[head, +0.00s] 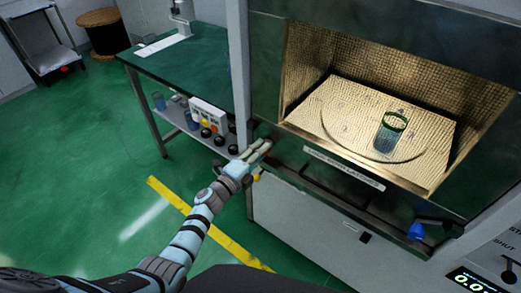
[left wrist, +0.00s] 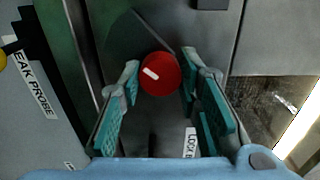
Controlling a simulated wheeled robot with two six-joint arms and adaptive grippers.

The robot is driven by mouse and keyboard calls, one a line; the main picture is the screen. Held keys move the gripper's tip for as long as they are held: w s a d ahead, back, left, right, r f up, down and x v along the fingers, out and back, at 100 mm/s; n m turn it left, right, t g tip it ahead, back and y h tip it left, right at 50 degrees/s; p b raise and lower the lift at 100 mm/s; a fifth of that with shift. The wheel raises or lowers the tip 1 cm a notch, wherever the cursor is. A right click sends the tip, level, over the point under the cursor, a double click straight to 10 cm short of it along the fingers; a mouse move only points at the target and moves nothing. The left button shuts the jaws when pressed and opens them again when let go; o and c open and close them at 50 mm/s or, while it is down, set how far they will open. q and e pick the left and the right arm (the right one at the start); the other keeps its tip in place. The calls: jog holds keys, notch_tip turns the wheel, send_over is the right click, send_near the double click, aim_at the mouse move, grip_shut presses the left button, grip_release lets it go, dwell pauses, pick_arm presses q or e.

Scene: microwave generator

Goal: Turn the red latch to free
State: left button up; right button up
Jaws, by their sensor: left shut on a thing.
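The red latch (left wrist: 160,78) is a round red knob with a short white bar, tilted slightly off horizontal, on a dark grey panel in the left wrist view. My right gripper is not in view.
A glass beaker (head: 388,136) stands in the open, lit chamber, right of my left gripper. A blue knob (head: 416,231) sits lower right on the front. A green-topped bench (head: 195,75) with small items on its shelf stands left. The floor (head: 80,170) is open.

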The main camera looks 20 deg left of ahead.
pick_arm(q)
jog(key=shift+n+p, duration=0.35)
jog(key=shift+n, duration=0.65)
jog(key=o, duration=1.1)
jog(key=shift+o, duration=0.2)
jog(key=v, duration=1.2)
jog(key=shift+s, duration=0.1)
